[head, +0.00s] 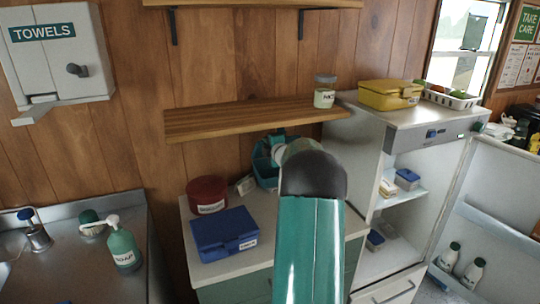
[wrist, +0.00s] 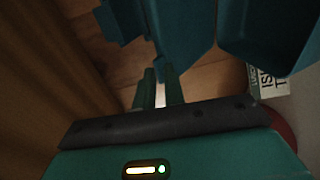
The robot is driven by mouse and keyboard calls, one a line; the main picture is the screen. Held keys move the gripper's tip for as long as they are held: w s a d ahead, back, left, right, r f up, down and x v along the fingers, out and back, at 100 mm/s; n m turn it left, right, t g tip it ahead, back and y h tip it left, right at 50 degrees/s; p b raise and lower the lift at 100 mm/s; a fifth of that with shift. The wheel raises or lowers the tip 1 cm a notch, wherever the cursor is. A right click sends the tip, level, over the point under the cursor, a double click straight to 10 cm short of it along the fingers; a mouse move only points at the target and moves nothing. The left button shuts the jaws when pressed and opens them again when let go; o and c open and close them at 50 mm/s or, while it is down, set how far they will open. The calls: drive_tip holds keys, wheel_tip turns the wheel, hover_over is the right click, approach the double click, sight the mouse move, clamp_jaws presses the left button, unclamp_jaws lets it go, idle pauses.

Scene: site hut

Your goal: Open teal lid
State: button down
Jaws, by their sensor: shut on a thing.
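The teal box (head: 264,179) stands at the back of the counter, under the wooden shelf, partly hidden behind my arm. Its teal lid (head: 261,156) appears raised and steeply tilted at the back of the box; how far it is open is hard to tell. In the dark wrist view, the lid (wrist: 184,38) hangs in front of the fingers and the box (wrist: 262,38) shows to its right. My gripper (wrist: 160,88) is shut on the lid near its edge; the exact contact is hard to see. In the head view my wrist hides most of the gripper.
A red round tin (head: 207,194), a blue box (head: 224,234) and a small white labelled packet (head: 246,185) crowd the counter beside the teal box. The wooden shelf (head: 245,120) is close above, with a jar (head: 324,93). An open fridge (head: 400,215) stands right.

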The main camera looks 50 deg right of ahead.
drive_tip(key=shift+w+d+r, duration=0.3)
drive_tip(key=shift+w+r, duration=0.15)
drive_tip(key=shift+w, duration=0.1)
drive_tip(key=shift+w+d+r, duration=0.25)
drive_tip(key=shift+w+r, duration=0.15)
drive_tip(key=shift+w, duration=0.15)
drive_tip(key=c, duration=1.9)
unclamp_jaws()
drive_tip(key=shift+f, duration=0.1)
drive_tip(key=o, duration=0.3)
drive_tip(key=shift+s, duration=0.15)
drive_tip(key=v, duration=1.3)
drive_tip(key=shift+s, duration=0.35)
drive_tip(key=shift+a, duration=0.1)
